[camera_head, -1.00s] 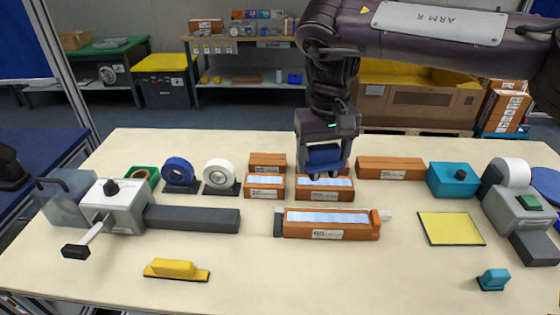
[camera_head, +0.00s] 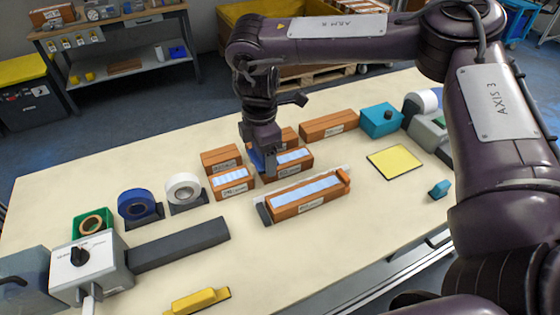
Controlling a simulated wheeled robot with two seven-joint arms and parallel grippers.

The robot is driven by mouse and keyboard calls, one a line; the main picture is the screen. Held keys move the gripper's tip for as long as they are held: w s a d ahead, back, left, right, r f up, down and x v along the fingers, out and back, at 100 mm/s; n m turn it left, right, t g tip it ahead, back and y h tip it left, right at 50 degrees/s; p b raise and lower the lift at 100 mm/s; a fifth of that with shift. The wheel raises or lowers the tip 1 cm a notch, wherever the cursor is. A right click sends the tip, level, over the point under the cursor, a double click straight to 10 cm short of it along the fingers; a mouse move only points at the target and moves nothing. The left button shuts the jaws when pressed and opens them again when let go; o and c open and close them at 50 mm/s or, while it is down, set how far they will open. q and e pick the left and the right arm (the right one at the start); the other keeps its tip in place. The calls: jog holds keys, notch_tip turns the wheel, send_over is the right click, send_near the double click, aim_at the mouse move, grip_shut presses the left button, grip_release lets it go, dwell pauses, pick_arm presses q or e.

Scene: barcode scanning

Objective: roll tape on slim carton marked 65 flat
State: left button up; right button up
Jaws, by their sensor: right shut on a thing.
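The slim carton marked 65 (camera_head: 312,205) is orange-brown with a pale blue-white top and lies lengthwise near the middle of the table. A clear strip, which looks like tape, shows along its top and past its ends; I cannot tell whether it lies flat. My right gripper (camera_head: 266,163) points down behind the carton, apart from it. It is shut on a blue tool (camera_head: 256,158), perhaps a roller, mostly hidden by the fingers. The tool is beside the left end of another pale-topped carton (camera_head: 294,159); contact there cannot be told. My left gripper is out of view.
Other cartons (camera_head: 222,158) stand close around the gripper. Blue (camera_head: 138,205) and white (camera_head: 184,190) tape rolls stand left. A dark grey bar (camera_head: 178,243) and yellow tool (camera_head: 198,301) lie at front left. A yellow pad (camera_head: 396,162) lies right, with bare table around it.

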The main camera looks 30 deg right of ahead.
jog(key=s+n+p, duration=0.1)
jog(key=n+p, duration=0.1)
jog(key=n, duration=0.2)
jog(key=s+d+f+n+p, duration=0.1)
jog(key=n+p, duration=0.1)
jog(key=n, duration=0.2)
jog(key=f+n+p, duration=0.1)
jog(key=n, duration=0.4)
jog(key=shift+s+d+f+p, duration=0.25)
jog(key=shift+s+p, duration=0.15)
jog(key=s+f+n+p, duration=0.1)
jog(key=n+p, duration=0.1)
jog(key=n, duration=0.3)
jog(key=b, duration=0.5)
send_over(280, 201)
notch_tip(280, 201, down, 6)
jog(key=shift+r, duration=0.1)
jog(key=shift+r, duration=0.1)
